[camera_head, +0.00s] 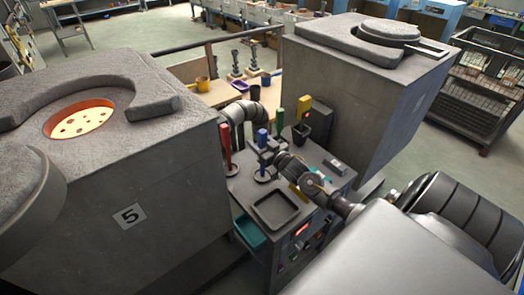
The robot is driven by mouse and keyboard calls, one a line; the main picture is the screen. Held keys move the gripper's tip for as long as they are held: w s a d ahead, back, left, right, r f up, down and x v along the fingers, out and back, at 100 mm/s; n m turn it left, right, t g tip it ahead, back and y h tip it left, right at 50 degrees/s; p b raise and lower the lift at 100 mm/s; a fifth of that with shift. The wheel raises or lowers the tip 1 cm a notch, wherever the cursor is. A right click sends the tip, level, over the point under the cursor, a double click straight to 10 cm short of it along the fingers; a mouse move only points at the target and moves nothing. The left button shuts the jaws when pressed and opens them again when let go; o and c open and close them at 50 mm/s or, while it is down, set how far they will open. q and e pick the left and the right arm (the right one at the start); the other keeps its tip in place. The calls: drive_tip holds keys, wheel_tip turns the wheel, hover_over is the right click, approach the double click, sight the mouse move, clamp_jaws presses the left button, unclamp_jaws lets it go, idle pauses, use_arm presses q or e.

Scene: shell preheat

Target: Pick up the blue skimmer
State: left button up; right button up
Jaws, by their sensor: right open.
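Part of the skimmer's shaft is hidden by the gripper. My left gripper is not in view.
A red-handled tool (225,142) stands left of the skimmer, a green one (279,125) and a yellow one (304,107) to its right. A black tray (276,208) lies in front. Furnace 5 (170,190) and another large block (360,100) flank the cart closely.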

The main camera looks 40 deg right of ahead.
drive_tip(key=c, duration=1.1)
drive_tip(key=shift+o, duration=0.2)
